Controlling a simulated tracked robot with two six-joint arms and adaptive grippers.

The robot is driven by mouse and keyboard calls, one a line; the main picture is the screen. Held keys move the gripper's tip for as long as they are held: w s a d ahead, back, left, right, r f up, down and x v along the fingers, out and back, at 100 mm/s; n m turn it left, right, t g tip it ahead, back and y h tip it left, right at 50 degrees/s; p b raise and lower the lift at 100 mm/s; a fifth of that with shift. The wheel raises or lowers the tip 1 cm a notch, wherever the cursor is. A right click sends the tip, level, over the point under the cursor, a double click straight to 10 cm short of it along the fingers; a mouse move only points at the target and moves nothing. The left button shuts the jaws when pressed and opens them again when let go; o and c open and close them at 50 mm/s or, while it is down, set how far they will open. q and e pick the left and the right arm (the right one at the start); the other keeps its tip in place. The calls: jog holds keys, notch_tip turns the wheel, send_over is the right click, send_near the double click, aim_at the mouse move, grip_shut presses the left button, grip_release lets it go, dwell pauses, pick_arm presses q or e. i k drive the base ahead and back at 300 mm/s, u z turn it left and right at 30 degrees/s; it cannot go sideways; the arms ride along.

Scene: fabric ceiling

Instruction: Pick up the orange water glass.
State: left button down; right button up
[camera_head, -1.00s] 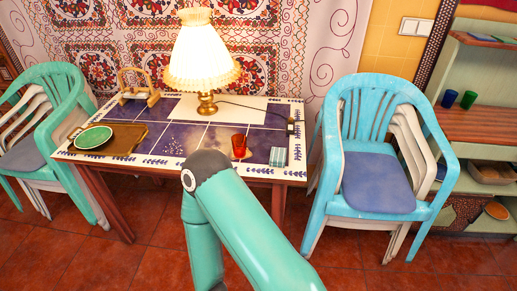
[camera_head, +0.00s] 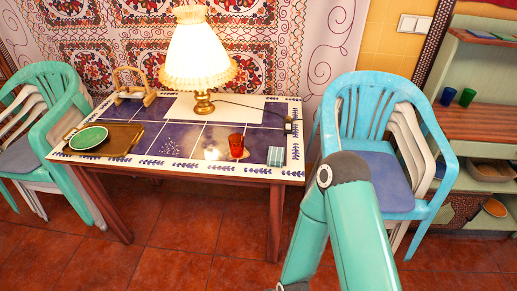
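The orange water glass (camera_head: 236,146) stands upright near the front right part of the blue-and-white tiled table (camera_head: 180,150). It looks red-orange and translucent. One of my arms, teal with a dark grey joint, rises from the bottom edge right of the table, in front of the blue chair. Its gripper is out of the frame, and my other arm does not show. Nothing touches the glass.
A lit lamp (camera_head: 198,60), a wooden holder (camera_head: 134,86), a tray (camera_head: 122,139) with a green plate (camera_head: 88,138) and a small patterned box (camera_head: 276,156) are on the table. Stacked chairs (camera_head: 376,165) stand at right, others (camera_head: 52,105) at left. A shelf (camera_head: 484,122) is far right.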

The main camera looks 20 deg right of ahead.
aim_at(236, 140)
jog(key=z, duration=0.05)
jog(key=i, duration=0.85)
